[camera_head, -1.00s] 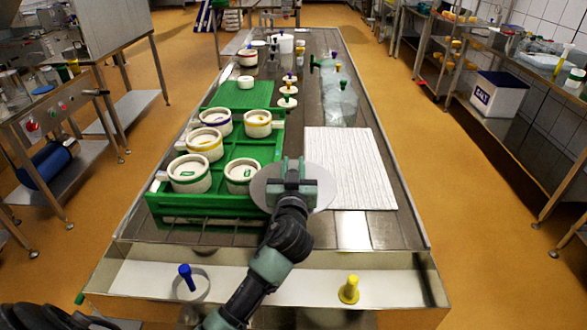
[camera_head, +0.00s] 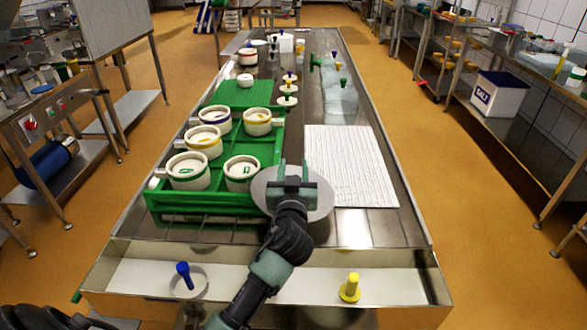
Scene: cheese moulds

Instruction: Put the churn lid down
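The churn lid (camera_head: 322,197) is a thin grey disc below my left gripper (camera_head: 292,171), between the green mould tray and the white mat. It overlaps the edges of both in this view. My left gripper sits over the middle of the lid and appears shut on it. The fingertips stand a little apart, and the part between them is hidden. I cannot tell whether the lid's underside touches anything. My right gripper is not in view.
The green tray (camera_head: 213,207) holds several white moulds. The white ribbed mat (camera_head: 350,165) lies to the right. A blue-handled piece (camera_head: 183,275) and a yellow one (camera_head: 349,288) stand in the front channel. Clear vessels (camera_head: 342,105) and small knobbed pieces stand farther back.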

